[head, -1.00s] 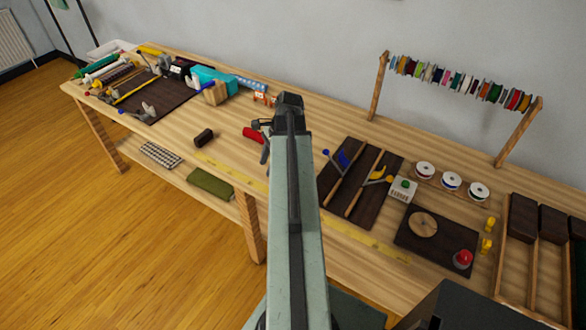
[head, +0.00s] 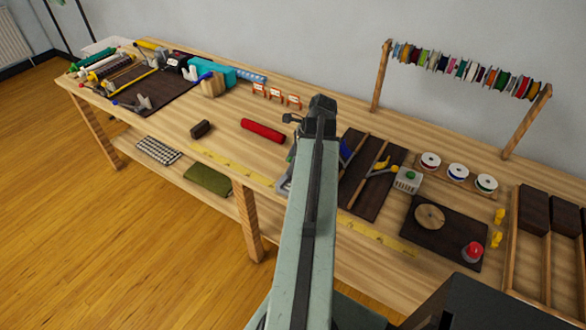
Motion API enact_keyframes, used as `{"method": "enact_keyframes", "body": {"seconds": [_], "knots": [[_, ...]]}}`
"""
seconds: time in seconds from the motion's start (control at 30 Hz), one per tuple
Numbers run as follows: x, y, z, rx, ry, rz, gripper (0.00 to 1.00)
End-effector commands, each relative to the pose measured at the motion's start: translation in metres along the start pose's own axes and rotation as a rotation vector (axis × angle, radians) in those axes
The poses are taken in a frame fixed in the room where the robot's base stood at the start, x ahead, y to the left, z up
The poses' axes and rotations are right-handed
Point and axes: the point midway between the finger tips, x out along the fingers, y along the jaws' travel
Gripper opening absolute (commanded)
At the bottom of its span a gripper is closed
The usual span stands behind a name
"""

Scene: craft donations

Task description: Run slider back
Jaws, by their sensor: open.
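No slider can be made out for certain. One candidate is a yellow bar (head: 135,85) lying across the dark board (head: 172,102) at the far left. My gripper (head: 285,181) shows only as a grey part at the left edge of my arm, low over the front of the bench. The rest of it is hidden behind the arm. It is open, and I see nothing held. A red roll (head: 263,131) lies just beyond it, apart from it.
A dark tray (head: 362,207) with wooden strips and yellow-handled tools is right of my arm. A dark board (head: 414,249) with a round wooden disc and red knob is farther right. A small brown block (head: 201,129) lies left. Bare bench surrounds the red roll.

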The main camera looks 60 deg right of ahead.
Motion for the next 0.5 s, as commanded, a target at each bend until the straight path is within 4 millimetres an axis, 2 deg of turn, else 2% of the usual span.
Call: {"method": "enact_keyframes", "body": {"seconds": [0.03,0.27,0.4,0.43,0.5], "knots": [[0.0065,0.0001,-0.0009,-0.001,0.000,0.000,0.43],[0.0042,-0.0001,0.0008,-0.001,0.000,0.000,0.43],[0.0041,-0.0001,0.0008,-0.001,0.000,0.000,0.04],[0.0041,-0.0001,0.0008,-0.001,0.000,0.000,0.00],[0.0041,-0.0001,0.0007,-0.001,0.000,0.000,0.00]]}}
